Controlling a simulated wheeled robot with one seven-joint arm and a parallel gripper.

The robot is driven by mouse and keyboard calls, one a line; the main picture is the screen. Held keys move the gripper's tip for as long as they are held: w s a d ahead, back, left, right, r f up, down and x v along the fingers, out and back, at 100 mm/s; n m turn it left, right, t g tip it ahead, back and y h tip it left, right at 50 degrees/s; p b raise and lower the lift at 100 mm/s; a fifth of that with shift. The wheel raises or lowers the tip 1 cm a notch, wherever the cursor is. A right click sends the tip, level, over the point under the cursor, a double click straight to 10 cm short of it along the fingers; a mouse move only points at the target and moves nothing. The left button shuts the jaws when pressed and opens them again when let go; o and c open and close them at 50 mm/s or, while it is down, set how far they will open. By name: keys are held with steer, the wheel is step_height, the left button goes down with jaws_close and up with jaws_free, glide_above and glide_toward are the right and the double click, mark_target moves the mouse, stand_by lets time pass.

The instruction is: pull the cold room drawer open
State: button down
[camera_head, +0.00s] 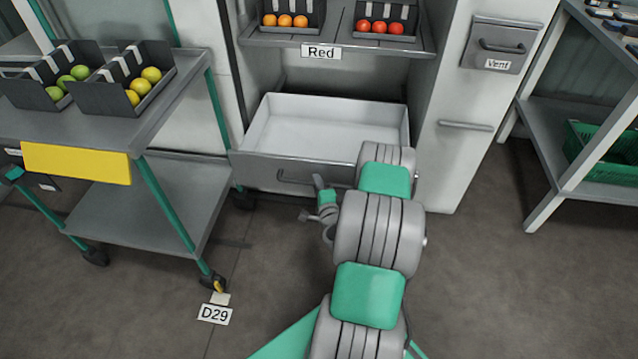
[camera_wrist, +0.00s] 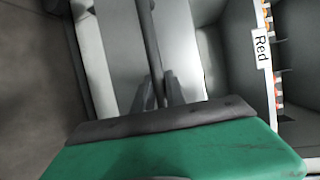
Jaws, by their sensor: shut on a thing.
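The cold room drawer (camera_head: 270,165) stands pulled out below the shelf labelled Red, its white inside empty where it shows. Its grey bar handle (camera_head: 295,180) runs along the drawer's front. My gripper (camera_head: 319,184) is at this handle, partly hidden by my arm, which also covers the right part of the drawer front. In the wrist view, the handle (camera_wrist: 149,40) runs between the two fingers of my gripper (camera_wrist: 159,92), which are shut on it.
A trolley (camera_head: 180,110) with trays of green and yellow tomatoes stands close on the left. A rack (camera_head: 545,140) with a green crate (camera_head: 600,165) stands far right. Floor in front is clear apart from my arm.

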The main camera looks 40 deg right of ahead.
steer(key=c, duration=1.4)
jaws_free()
steer(key=shift+o, duration=0.2)
steer(key=v, duration=0.7)
steer(key=shift+s+a+p, duration=0.15)
steer(key=shift+s+p, duration=0.15)
steer(key=shift+r, duration=0.15)
